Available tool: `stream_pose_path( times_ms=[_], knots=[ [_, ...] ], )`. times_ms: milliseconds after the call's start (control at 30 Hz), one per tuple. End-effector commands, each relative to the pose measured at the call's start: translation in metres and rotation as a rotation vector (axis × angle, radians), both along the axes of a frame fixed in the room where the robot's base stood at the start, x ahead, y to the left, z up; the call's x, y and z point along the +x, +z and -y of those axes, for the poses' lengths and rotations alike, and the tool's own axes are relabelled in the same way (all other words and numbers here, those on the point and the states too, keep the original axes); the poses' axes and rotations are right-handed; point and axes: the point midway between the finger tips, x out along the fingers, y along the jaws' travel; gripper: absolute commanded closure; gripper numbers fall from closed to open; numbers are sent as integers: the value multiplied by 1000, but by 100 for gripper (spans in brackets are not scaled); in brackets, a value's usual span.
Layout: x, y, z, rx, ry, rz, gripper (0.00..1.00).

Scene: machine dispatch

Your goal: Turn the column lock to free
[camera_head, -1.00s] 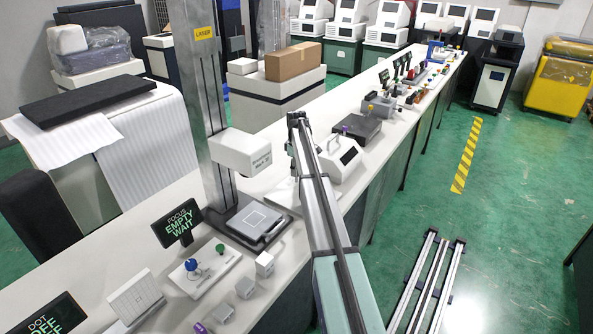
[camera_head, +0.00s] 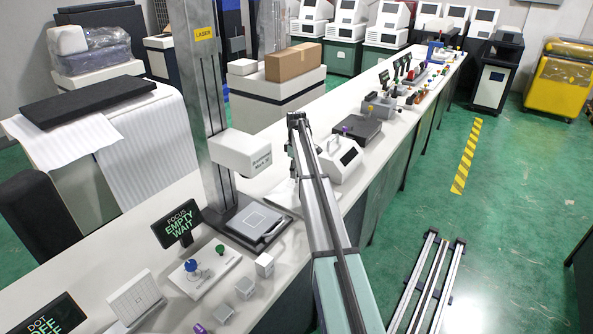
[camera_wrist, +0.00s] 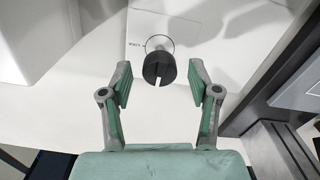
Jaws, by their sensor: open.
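A round black knob (camera_wrist: 158,68) with a white pointer mark shows in the wrist view, on a pale plate (camera_wrist: 190,42) with a thin dial ring. I take it for the column lock. Its pointer mark lies toward the bottom of the picture. Small lettering stands left of the ring, too small to read surely. My gripper (camera_wrist: 160,82) is open, with one finger on each side of the knob and a gap on both sides. Nothing is held. In the head view I cannot make out the gripper or the knob.
A tall metal column (camera_head: 200,90) marked LASER carries a white head (camera_head: 240,152) above a dark plate (camera_head: 255,222). A sign (camera_head: 178,222) reads FOCUS EMPTY WAIT. A blue and a green knob stand on a white panel (camera_head: 205,272). Several devices line the bench behind.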

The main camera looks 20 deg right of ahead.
Motion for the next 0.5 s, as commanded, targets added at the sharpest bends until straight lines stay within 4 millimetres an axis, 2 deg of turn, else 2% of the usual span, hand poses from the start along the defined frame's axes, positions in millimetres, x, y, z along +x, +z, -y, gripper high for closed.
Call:
stream_pose_path(
  times_ms=[133,267,500],
  knots=[
    [0,6,0,0,0,1,39],
    [1,22,0,0,0,1,39],
    [1,68,0,-1,0,2,39]
  ],
)
